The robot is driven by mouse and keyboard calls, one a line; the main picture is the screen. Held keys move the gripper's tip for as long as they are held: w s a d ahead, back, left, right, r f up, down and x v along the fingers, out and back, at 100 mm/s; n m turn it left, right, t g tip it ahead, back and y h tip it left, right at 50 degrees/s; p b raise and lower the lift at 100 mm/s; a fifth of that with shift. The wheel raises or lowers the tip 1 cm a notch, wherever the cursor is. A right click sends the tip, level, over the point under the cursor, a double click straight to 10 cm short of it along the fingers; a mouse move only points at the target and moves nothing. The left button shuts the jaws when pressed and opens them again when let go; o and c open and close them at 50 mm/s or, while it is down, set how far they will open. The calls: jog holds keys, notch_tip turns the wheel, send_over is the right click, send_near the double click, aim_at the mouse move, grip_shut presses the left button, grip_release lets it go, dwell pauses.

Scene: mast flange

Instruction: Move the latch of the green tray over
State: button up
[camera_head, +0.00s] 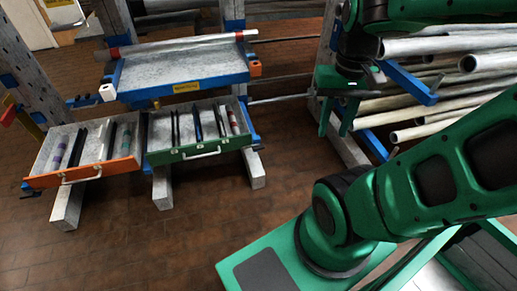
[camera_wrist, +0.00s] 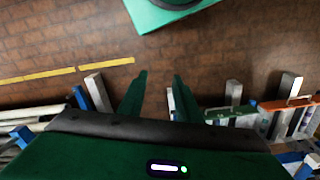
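The green tray (camera_head: 200,152) is a drawer-like tray with a green front and a pale handle, holding several dark and metallic rods. It sits under a blue-framed bench at the left-centre of the head view. A small blue and dark part (camera_head: 256,146) is at its right end; I cannot tell whether that is the latch. In the wrist view the tray (camera_wrist: 231,111) is small, right of the fingers. My gripper (camera_head: 333,129) hangs in the air, well right of the tray. Its two green fingers (camera_wrist: 160,76) are apart with nothing between them.
An orange tray (camera_head: 83,173) stands left of the green one. The grey-topped bench (camera_head: 180,70) is above, with a long pipe along its back. Racked pipes (camera_head: 430,45) are close to my gripper on the right. Open brick floor (camera_head: 215,215) lies in front of the trays.

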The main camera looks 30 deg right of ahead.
jog(key=shift+a, duration=0.15)
jog(key=shift+o, duration=0.9)
jog(key=o, duration=0.6)
jog(key=shift+s+r, duration=0.15)
jog(key=shift+s, duration=0.1)
jog(key=shift+c, duration=0.2)
jog(key=o, duration=0.4)
jog(key=shift+w, duration=0.25)
jog(key=n+t+h, duration=0.2)
jog(key=n+t, duration=0.3)
jog(key=t, duration=0.5)
send_over(259, 147)
jog(key=s+a, duration=0.3)
jog(key=s, duration=0.1)
notch_tip(259, 147, down, 38)
jog(key=s+f+m+t+h, duration=0.1)
jog(key=s+f+t, duration=0.1)
jog(key=s+f, duration=0.35)
jog(key=s+f+m+t+h, duration=0.1)
jog(key=s+f, duration=0.1)
jog(key=f, duration=0.7)
jog(key=x, duration=1)
jog(key=shift+w+a+f, duration=0.2)
jog(key=shift+w+f, duration=0.05)
jog(key=shift+f, duration=0.1)
